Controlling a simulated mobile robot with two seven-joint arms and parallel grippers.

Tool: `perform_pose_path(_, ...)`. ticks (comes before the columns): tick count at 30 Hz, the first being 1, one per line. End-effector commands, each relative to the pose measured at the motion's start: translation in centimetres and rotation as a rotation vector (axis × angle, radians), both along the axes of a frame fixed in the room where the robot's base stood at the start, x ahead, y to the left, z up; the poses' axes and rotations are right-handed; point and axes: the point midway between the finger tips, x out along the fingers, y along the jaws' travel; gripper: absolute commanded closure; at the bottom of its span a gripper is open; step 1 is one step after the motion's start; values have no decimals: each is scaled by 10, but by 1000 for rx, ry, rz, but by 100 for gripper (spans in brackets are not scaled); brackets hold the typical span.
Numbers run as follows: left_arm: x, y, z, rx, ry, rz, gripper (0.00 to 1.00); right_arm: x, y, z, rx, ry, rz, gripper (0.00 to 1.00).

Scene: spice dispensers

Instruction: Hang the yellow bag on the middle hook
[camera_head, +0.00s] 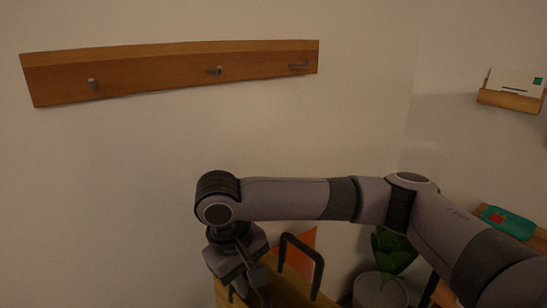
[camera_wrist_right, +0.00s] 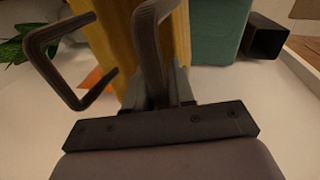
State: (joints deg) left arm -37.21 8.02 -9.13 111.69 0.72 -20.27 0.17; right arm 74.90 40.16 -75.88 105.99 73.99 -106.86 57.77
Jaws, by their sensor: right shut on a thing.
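The yellow bag (camera_head: 290,292) shows at the bottom of the head view, partly cut off by the frame edge and partly hidden by my arm. It has two dark handles; one stands free (camera_head: 318,262). My right gripper (camera_head: 250,285) is at the bag's top. In the right wrist view the gripper (camera_wrist_right: 162,88) is shut on the other dark handle (camera_wrist_right: 150,35), with the yellow bag (camera_wrist_right: 110,35) beyond it. The middle hook (camera_head: 217,71) is bare on the wooden rail (camera_head: 150,72), well above the gripper. My left gripper is not in view.
The left hook (camera_head: 92,84) and right hook (camera_head: 299,66) are also bare. A plant in a pot (camera_head: 380,288) stands right of the bag. A small wall shelf (camera_head: 510,101) holds cards. A teal thing (camera_wrist_right: 215,30) and a dark square tube (camera_wrist_right: 266,36) show in the wrist view.

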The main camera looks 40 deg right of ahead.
Motion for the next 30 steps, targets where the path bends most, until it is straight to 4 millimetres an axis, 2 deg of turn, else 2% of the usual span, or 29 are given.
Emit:
perform_pose_path(1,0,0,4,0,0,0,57,4,-2,16,0,-8,35,100)
perform_pose_path(6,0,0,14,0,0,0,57,14,-11,67,-7,-12,225,100)
perform_pose_path(14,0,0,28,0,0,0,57,20,-25,155,-14,-16,565,100)
perform_pose_path(24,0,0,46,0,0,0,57,7,-39,268,-21,-25,1031,100)
perform_pose_path(30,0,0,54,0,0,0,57,-8,-45,319,-24,-28,1271,100)
